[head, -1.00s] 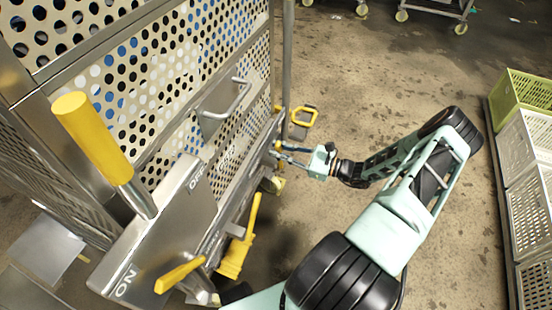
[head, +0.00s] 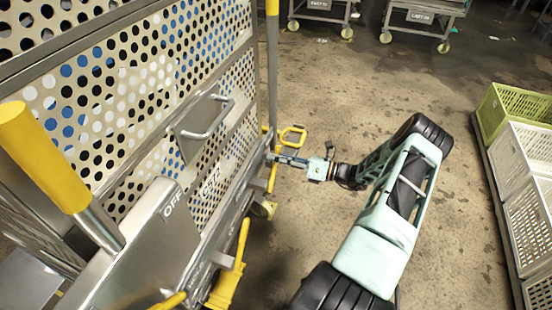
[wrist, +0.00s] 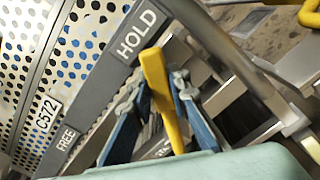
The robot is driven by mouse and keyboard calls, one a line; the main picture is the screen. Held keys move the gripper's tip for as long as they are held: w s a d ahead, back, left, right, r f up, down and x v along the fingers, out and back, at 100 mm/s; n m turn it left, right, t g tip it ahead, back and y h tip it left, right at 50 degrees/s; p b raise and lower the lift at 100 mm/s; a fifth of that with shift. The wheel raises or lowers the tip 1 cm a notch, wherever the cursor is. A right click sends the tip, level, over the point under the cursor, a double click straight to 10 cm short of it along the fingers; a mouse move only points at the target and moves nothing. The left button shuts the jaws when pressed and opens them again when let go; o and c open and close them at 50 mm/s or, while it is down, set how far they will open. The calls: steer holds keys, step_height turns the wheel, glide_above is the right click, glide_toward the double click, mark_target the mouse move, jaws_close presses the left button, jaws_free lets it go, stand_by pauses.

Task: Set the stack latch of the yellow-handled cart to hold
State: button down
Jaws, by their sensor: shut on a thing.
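The cart (head: 188,140) has perforated metal side panels and stands at the left in the head view. Its stack latch is a yellow lever (wrist: 158,85), seen close up in the wrist view beside a grey label strip. The strip reads HOLD (wrist: 137,37) at its upper end and FREE (wrist: 66,139) lower down. The lever's tip lies beside the HOLD word. My gripper (wrist: 159,80) has its blue fingers on either side of the lever and is shut on it. In the head view my gripper (head: 272,158) is at the cart's far end, where the lever is hard to make out.
A large yellow-gripped lever (head: 50,155) and a metal plate marked OFF (head: 165,225) stand in the near left. A yellow loop (head: 293,137) sticks out past my gripper. Crates (head: 520,155) line the right side. The floor between is open.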

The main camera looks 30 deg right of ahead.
steer(key=shift+w+d+f+m, duration=0.25)
steer(key=shift+f+m, duration=0.1)
steer(key=shift+m, duration=0.15)
steer(key=c, duration=1.8)
jaws_free()
steer(key=v, duration=1.2)
